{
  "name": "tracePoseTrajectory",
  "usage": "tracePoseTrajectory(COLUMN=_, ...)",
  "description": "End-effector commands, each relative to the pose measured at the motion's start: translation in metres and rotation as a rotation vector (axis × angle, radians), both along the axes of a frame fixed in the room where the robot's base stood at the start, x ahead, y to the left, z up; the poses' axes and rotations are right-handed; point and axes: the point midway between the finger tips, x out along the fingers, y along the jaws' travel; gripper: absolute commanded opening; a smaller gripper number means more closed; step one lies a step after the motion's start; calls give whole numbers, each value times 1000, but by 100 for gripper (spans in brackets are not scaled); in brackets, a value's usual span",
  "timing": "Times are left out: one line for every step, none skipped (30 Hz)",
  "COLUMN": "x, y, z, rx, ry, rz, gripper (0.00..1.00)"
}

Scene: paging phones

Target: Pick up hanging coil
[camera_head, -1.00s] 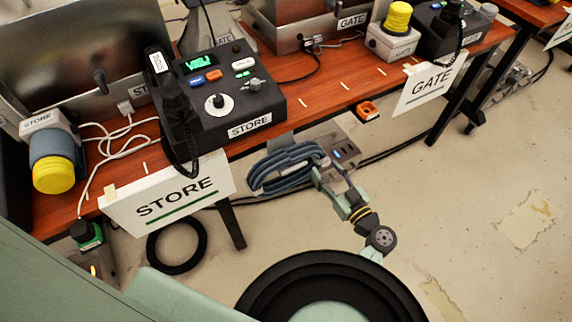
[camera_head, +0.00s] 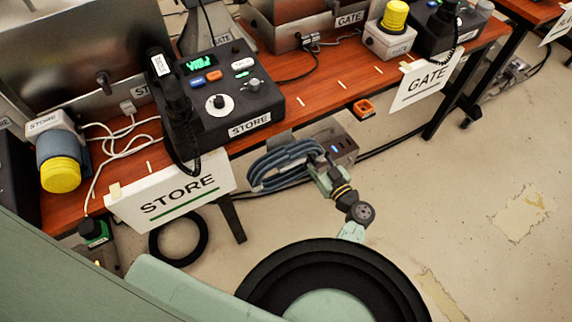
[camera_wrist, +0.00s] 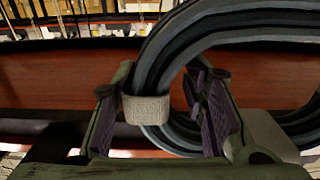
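The hanging coil (camera_head: 280,164) is a bundle of blue-grey cable loops. It hangs below the front edge of the table, behind and right of the STORE sign. My gripper (camera_head: 318,168) is at the coil's right end. In the wrist view the coil (camera_wrist: 232,30) curves down between the two fingers of my gripper (camera_wrist: 160,112). A light woven tie band (camera_wrist: 148,108) wraps the coil close to the left finger. The fingers stand apart, with a visible gap between the band and the right finger. Part of the coil is hidden behind the right finger.
The wooden table (camera_head: 330,92) lies just above the coil. A STORE sign (camera_head: 170,196) hangs at its front edge on the left. A grey socket box (camera_head: 343,148) is just right of the coil. A black table leg (camera_head: 232,218) stands below.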

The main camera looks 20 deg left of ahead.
Motion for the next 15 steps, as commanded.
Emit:
tracePoseTrajectory(x=0, y=0, z=0, rx=0, ry=0, rz=0, gripper=34)
tracePoseTrajectory(x=0, y=0, z=0, rx=0, ry=0, rz=0, gripper=32)
tracePoseTrajectory(x=0, y=0, z=0, rx=0, ry=0, rz=0, gripper=29)
tracePoseTrajectory(x=0, y=0, z=0, rx=0, ry=0, rz=0, gripper=27)
tracePoseTrajectory(x=0, y=0, z=0, rx=0, ry=0, rz=0, gripper=25)
tracePoseTrajectory(x=0, y=0, z=0, rx=0, ry=0, rz=-1, gripper=22)
tracePoseTrajectory(x=0, y=0, z=0, rx=0, ry=0, rz=-1, gripper=20)
tracePoseTrajectory(x=0, y=0, z=0, rx=0, ry=0, rz=-1, gripper=18)
tracePoseTrajectory(x=0, y=-1, z=0, rx=0, ry=0, rz=-1, gripper=16)
tracePoseTrajectory(x=0, y=-1, z=0, rx=0, ry=0, rz=-2, gripper=14)
tracePoseTrajectory(x=0, y=-1, z=0, rx=-1, ry=1, rz=-2, gripper=12)
tracePoseTrajectory(x=0, y=-1, z=0, rx=-1, ry=0, rz=-2, gripper=9)
tracePoseTrajectory(x=0, y=-1, z=0, rx=-1, ry=0, rz=-2, gripper=7)
tracePoseTrajectory(x=0, y=-1, z=0, rx=-1, ry=0, rz=-2, gripper=5)
tracePoseTrajectory(x=0, y=-1, z=0, rx=-1, ry=0, rz=-3, gripper=2)
